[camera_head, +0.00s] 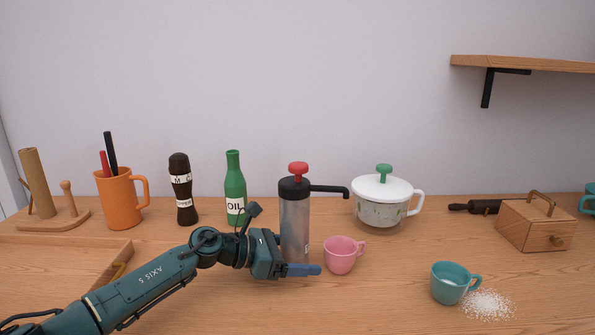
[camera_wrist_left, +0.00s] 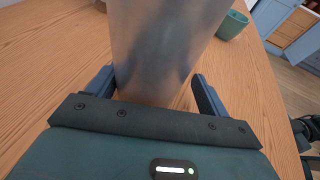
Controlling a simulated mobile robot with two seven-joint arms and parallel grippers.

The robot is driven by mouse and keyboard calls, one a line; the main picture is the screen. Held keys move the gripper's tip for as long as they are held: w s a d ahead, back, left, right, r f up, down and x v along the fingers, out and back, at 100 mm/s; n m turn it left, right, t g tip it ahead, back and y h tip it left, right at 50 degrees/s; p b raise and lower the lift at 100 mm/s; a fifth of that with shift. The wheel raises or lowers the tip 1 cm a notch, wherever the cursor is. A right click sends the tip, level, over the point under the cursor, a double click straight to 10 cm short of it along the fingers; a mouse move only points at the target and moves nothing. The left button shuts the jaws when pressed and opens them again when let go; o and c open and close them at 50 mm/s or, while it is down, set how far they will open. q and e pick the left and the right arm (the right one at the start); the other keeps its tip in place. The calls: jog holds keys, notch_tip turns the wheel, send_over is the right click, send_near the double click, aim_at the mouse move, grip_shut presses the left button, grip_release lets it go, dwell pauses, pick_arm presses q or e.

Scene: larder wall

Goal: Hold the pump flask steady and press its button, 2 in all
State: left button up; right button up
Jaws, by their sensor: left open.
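The pump flask (camera_head: 295,225) stands upright on the wooden counter, with a grey body, a black top and spout pointing right, and a red button (camera_head: 298,169) on top. My left gripper (camera_head: 300,268) is low at the flask, its fingers open on either side of the body. In the left wrist view the flask body (camera_wrist_left: 165,45) rises between the two blue fingers, with a visible gap at the right finger. The flask's top is out of that view. My right gripper is not in view.
A pink cup (camera_head: 341,256) stands right of the flask under the spout. A green oil bottle (camera_head: 234,188) and a white lidded pot (camera_head: 383,203) flank it behind. A teal cup (camera_head: 451,283) and white grains (camera_head: 489,304) are at the front right.

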pick_arm(q)
jog(key=shift+w+d+f+b, duration=0.2)
jog(key=shift+d+f+b, duration=0.1)
jog(key=shift+d, duration=0.5)
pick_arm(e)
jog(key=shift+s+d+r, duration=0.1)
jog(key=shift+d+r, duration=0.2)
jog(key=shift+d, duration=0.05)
pick_arm(q)
jog(key=shift+c, duration=0.5)
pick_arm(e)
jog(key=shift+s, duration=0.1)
pick_arm(q)
jog(key=shift+c, duration=0.6)
jog(key=c, duration=0.6)
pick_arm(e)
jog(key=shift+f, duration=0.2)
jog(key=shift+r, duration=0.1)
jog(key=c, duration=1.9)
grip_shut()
